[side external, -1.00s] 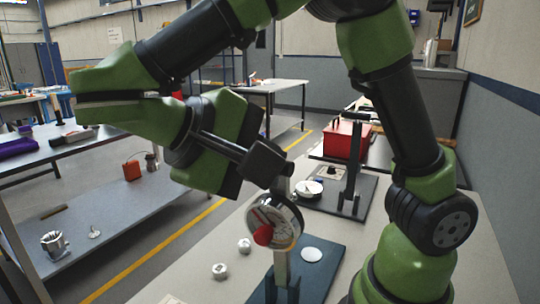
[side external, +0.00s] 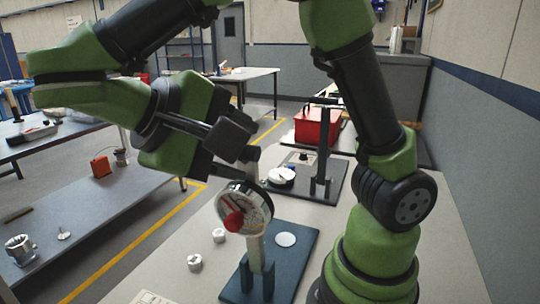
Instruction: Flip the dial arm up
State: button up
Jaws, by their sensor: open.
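The round dial gauge (side external: 258,203) has a white face and a red knob (side external: 233,221) at its front. It sits on a light upright bar that rises from a blue base plate (side external: 300,262). A short grey piece (side external: 250,158) sticks up from the top of the dial. My gripper (side external: 232,155) is open, with its black fingers just above and to the left of the dial, close to that grey piece. I cannot tell whether they touch it. The dial's back and part of its upper side are hidden.
A flat white disc (side external: 286,239) lies on the blue plate. Small white parts (side external: 219,236) sit on the bench to its left. Behind, a black stand (side external: 323,165) rises from a dark plate, with a red box (side external: 315,127) beyond it. My arm's base stands on the right.

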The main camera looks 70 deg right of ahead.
jog(key=d+f+y, duration=0.2)
jog(key=d+f, duration=0.1)
jog(key=d, duration=0.8)
jog(key=d+f+y, duration=0.2)
jog(key=d+f, duration=0.1)
jog(key=d, duration=0.7)
jog(key=d+f+n+y, duration=0.2)
jog(key=d+f+y, duration=0.2)
jog(key=d+f, duration=0.2)
jog(key=shift+d+f+t+y, duration=0.15)
jog(key=shift+f+t+y, duration=0.2)
jog(key=shift+f, duration=0.35)
